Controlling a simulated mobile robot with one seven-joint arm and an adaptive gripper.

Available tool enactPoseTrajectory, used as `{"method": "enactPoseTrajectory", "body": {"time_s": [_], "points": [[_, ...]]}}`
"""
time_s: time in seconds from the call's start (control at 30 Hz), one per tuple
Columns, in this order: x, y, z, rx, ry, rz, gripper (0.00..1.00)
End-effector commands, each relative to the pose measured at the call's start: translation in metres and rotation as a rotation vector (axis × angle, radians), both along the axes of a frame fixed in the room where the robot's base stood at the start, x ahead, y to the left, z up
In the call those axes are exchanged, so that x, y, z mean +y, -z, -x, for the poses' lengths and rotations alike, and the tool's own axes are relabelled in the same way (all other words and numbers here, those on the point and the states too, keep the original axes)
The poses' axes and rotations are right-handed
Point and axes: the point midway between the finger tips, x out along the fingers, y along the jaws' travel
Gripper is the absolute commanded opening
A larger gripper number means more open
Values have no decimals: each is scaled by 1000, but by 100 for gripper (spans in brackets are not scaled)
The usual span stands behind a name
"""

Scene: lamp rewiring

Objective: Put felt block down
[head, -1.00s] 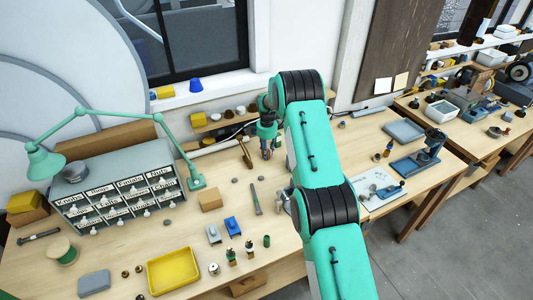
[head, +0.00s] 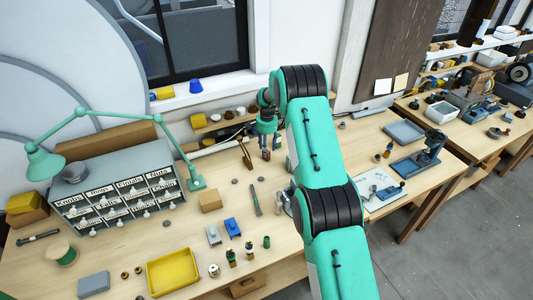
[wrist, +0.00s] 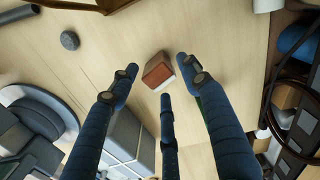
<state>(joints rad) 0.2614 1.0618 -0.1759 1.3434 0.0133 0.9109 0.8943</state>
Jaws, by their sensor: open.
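The felt block (wrist: 158,71), a small red-brown block with a pale layer along one side, rests on the pale wooden bench top in the wrist view. My gripper (wrist: 160,82) is open above it, its dark blue fingers spread around the block with visible gaps. In the head view my gripper (head: 268,143) points down over the back of the bench. The block is small and partly hidden by the fingers there.
A round grey disc (wrist: 70,40) lies near the block. A brass-coloured upright piece (head: 245,155) stands left of my gripper. Blue and grey small parts, a yellow tray (head: 173,272) and a labelled drawer cabinet (head: 118,185) occupy the bench further left.

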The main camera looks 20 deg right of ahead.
Motion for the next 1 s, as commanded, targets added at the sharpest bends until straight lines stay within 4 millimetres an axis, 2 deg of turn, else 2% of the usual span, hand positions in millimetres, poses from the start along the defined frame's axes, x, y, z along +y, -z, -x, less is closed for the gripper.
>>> {"method": "enactPoseTrajectory", "body": {"time_s": [0.3, 0.5, 0.7, 1.0], "points": [[-1, -53, -1, -3, 0, 1, 47], [-1, -75, 0, 0, 0, 0, 47], [-1, -84, 0, 1, 0, -1, 47], [-1, -84, 0, 1, 0, 0, 47]]}}
